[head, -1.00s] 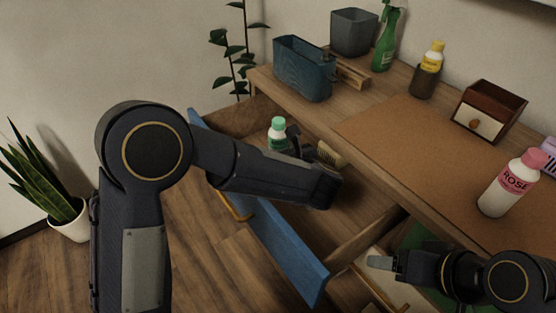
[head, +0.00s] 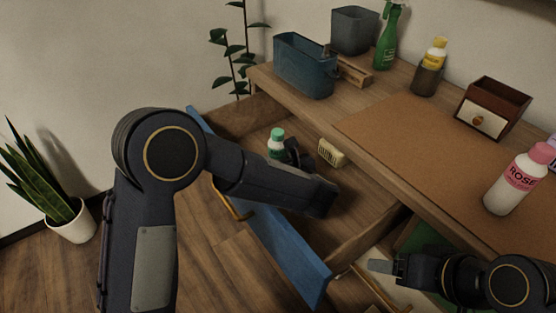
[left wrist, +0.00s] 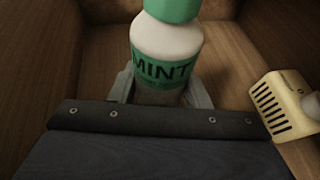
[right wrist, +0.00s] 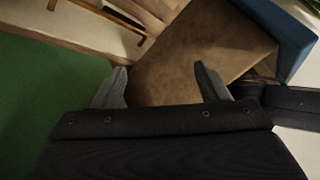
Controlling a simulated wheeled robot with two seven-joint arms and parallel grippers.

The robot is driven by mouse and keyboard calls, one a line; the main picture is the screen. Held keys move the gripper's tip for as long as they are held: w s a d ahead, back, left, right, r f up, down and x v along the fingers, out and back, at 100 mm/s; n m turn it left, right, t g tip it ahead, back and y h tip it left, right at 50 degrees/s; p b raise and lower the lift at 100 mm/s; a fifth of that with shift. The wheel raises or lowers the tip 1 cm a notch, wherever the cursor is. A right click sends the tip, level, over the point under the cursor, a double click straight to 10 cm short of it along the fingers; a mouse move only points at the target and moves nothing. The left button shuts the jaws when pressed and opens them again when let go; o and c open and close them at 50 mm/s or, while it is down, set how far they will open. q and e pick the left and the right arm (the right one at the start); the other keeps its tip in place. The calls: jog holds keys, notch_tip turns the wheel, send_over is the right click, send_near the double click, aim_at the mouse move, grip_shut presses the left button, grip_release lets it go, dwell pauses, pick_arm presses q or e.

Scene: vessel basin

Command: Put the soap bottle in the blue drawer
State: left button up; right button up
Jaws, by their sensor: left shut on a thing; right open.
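A white soap bottle (head: 276,148) with a green cap and a MINT label stands roughly upright inside the open blue drawer (head: 272,240). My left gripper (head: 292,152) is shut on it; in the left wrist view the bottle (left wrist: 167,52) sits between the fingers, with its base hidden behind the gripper. Whether the base touches the drawer floor is hard to tell. My right gripper (head: 385,265) is open and empty near the desk's front, at the right end of the blue drawer.
A second drawer with a green bottom (right wrist: 45,95) is open on the right. On the desk are a pink-capped ROSE bottle (head: 517,180), a blue bin (head: 305,68) and a small wooden drawer box (head: 492,108).

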pick_arm(q)
jog(key=shift+f+b, duration=0.25)
jog(key=shift+b, duration=0.05)
jog(key=o, duration=1.1)
